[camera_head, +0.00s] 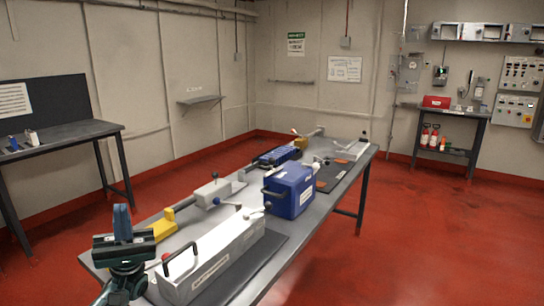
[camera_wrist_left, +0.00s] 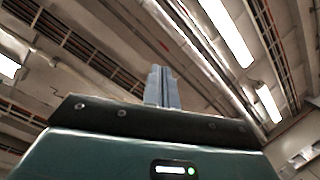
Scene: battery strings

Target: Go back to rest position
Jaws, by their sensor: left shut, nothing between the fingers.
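My left gripper (camera_head: 122,222) is at the lower left of the head view, at the near left end of the long table. Its fingers point up and are shut, with nothing between them. In the left wrist view the shut fingers (camera_wrist_left: 162,87) stand against the ceiling and its lights. In the head view the gripper overlaps the table's near left corner and is beside the long white box. I see no contact with any object. My right gripper is in neither view.
The long grey table (camera_head: 262,278) bears a long white box with a black handle (camera_head: 212,258), a blue box (camera_head: 290,190), a white and yellow tool (camera_head: 210,192) and other devices. A side table (camera_head: 70,135) stands at left. Red floor (camera_head: 430,240) is clear at right.

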